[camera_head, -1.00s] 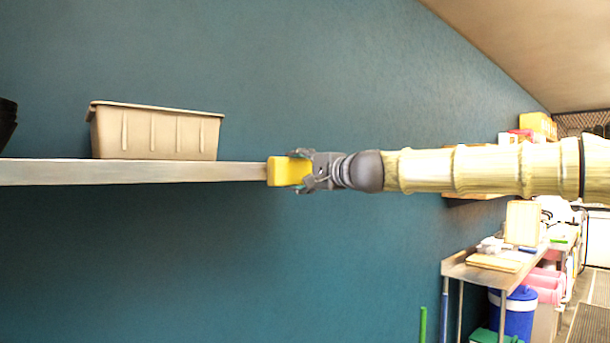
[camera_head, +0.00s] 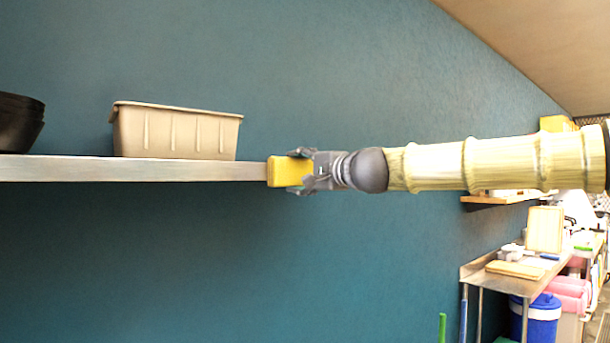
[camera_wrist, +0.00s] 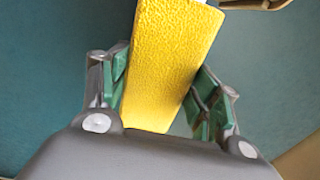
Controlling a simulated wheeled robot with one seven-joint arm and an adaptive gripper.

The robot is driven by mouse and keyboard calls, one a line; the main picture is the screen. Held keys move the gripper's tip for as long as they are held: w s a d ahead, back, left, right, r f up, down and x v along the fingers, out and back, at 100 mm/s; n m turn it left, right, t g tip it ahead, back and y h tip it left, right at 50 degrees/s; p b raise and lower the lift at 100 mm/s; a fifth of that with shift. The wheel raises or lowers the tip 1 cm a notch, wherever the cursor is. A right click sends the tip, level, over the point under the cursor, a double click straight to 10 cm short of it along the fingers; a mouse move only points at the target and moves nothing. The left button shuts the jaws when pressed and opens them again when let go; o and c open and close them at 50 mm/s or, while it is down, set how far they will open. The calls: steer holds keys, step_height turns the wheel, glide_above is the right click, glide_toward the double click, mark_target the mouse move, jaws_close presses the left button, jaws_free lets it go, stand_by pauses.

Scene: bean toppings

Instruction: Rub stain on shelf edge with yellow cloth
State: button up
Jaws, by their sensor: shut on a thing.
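The yellow cloth (camera_head: 284,171) looks like a thick block and sits at the right end of the metal shelf (camera_head: 190,171). My gripper (camera_head: 300,171) is shut on the cloth, coming from the right. No stain can be made out; the cloth covers that part of the edge.
A beige bin (camera_head: 176,132) stands on the shelf left of the cloth, with black bowls (camera_head: 18,124) at the far left. A metal table (camera_head: 500,276) with boards and a blue-and-white bucket (camera_head: 536,318) are at the lower right. Below the shelf the wall is bare.

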mark_target(288, 171)
steer(key=shift+s+a+b, duration=0.25)
steer(key=shift+s+a, duration=0.25)
steer(key=shift+a, duration=0.25)
steer(key=shift+s+a+b, duration=0.2)
steer(key=shift+s+a, duration=0.3)
steer(key=shift+a, duration=0.2)
steer(key=shift+v, duration=2.9)
steer(key=shift+v, duration=1.55)
